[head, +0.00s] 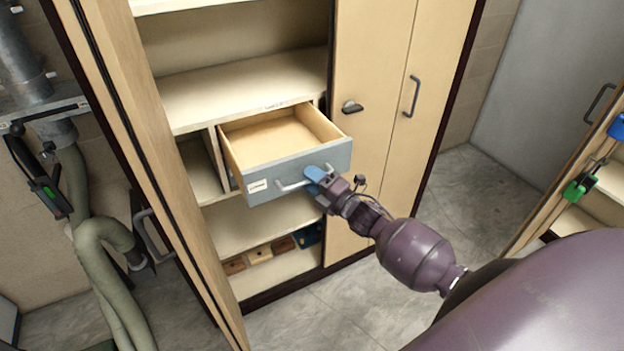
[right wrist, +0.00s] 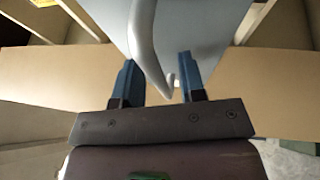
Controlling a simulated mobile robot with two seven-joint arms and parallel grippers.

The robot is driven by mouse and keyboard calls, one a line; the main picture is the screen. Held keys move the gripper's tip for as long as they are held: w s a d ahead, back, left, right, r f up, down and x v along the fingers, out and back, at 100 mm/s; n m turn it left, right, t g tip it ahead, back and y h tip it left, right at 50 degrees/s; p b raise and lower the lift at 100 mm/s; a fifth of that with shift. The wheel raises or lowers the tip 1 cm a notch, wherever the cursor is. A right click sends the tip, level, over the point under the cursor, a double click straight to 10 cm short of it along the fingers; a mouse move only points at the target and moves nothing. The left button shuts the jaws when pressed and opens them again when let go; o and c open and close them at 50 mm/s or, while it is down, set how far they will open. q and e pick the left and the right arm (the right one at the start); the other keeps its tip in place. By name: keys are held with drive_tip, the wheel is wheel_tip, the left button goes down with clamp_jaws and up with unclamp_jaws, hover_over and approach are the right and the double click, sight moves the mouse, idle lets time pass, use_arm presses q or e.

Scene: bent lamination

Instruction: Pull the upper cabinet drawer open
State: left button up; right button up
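The upper cabinet drawer (head: 300,171) has a grey-blue front and a light wooden box. It stands well out of the cabinet, and its inside looks empty. A pale bar handle (head: 290,185) runs across its front. My right gripper (head: 316,176) is at the right end of this handle. In the right wrist view, the blue fingers (right wrist: 156,82) stand apart with the handle (right wrist: 146,50) passing between them. A gap shows beside the handle, so the fingers do not look closed on it. My left gripper is in neither view.
The cabinet's left door (head: 160,150) stands open; the right doors (head: 385,100) are shut. Small wooden blocks (head: 259,254) lie on the bottom shelf. Hoses (head: 95,260) hang at the left. Another open cabinet (head: 590,190) stands at the right. Grey floor (head: 480,195) is clear between.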

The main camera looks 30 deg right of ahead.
drive_tip(key=b+v, duration=0.1)
drive_tip(key=v, duration=1)
drive_tip(key=shift+w, duration=0.1)
idle(0.5)
drive_tip(key=s+a+f+m+g+h, duration=0.3)
drive_tip(key=s+f+m, duration=0.3)
drive_tip(key=m, duration=0.5)
drive_tip(key=s+a+f+m+g+h, duration=0.4)
drive_tip(key=s+f+m, duration=0.3)
drive_tip(key=s+m, duration=0.2)
drive_tip(key=shift+s+a+f+m, duration=0.2)
drive_tip(key=shift+s+a+m, duration=0.3)
drive_tip(key=shift+m, duration=0.4)
drive_tip(key=shift+w, duration=0.15)
